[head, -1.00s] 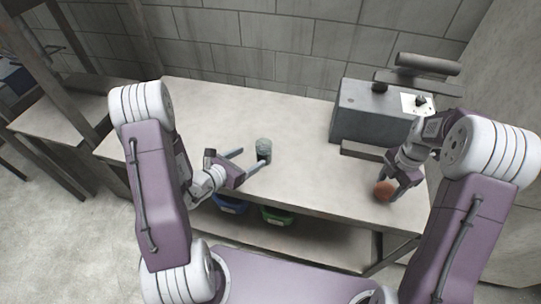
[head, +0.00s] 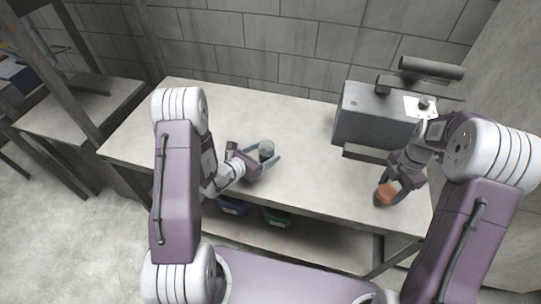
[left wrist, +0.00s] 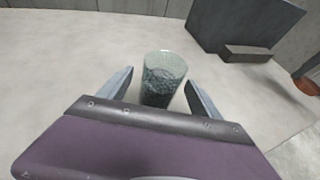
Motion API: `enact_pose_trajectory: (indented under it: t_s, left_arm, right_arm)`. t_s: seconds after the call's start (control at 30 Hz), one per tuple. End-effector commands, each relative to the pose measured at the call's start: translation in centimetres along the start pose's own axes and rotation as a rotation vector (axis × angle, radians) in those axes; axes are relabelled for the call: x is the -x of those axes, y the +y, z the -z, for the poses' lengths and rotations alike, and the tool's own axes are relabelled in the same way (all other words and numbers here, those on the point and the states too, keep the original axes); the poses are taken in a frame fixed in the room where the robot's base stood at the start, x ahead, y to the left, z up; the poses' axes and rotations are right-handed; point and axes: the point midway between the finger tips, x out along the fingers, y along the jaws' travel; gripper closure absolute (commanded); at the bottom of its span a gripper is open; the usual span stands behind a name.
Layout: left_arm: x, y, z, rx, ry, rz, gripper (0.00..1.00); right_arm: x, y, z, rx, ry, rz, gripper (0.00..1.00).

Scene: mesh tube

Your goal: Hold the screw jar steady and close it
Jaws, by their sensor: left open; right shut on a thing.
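The screw jar (head: 266,147) is a greenish glass cylinder standing upright and uncovered on the table. In the left wrist view the jar (left wrist: 163,78) holds dark grainy contents. My left gripper (head: 264,155) is open, with one finger on each side of the jar and gaps visible between fingers and glass. My right gripper (head: 385,190) is shut on an orange-brown round lid (head: 384,195), near the table's front right. The lid also shows in the left wrist view (left wrist: 306,86) at the right edge.
A grey metal box-like machine (head: 372,118) stands at the back right of the table (head: 215,113). A blue bin (head: 232,206) and a green bin (head: 277,217) sit on the shelf below. The tabletop between the jar and lid is clear.

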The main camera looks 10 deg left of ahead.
Motion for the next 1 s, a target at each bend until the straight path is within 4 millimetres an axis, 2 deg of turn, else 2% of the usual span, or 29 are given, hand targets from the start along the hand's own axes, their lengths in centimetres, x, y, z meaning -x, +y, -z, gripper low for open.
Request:
enact_pose_trajectory:
  t_s: [0.33, 0.47, 0.73, 0.77, 1.0]
  left_arm:
    - [-4.6, -0.1, 0.7, -0.003, 0.000, 0.001, 0.26]
    - [-5.2, -0.1, 0.7, 0.000, 0.000, 0.001, 0.26]
    - [-5.2, -0.1, 0.7, 0.000, 0.000, 0.000, 0.26]
    - [-5.2, -0.1, 0.7, 0.000, 0.000, 0.000, 0.29]
    - [-5.2, -0.1, 0.7, 0.000, 0.000, 0.000, 0.95]
  right_arm:
    - [0.4, 0.0, 0.0, 0.000, 0.000, 0.000, 0.82]
    - [0.4, 0.0, 0.0, 0.000, 0.000, 0.000, 0.82]
    - [0.4, 0.0, 0.0, 0.000, 0.000, 0.000, 0.82]
    - [0.4, 0.0, 0.0, 0.000, 0.000, 0.000, 0.82]
    - [0.4, 0.0, 0.0, 0.000, 0.000, 0.000, 0.82]
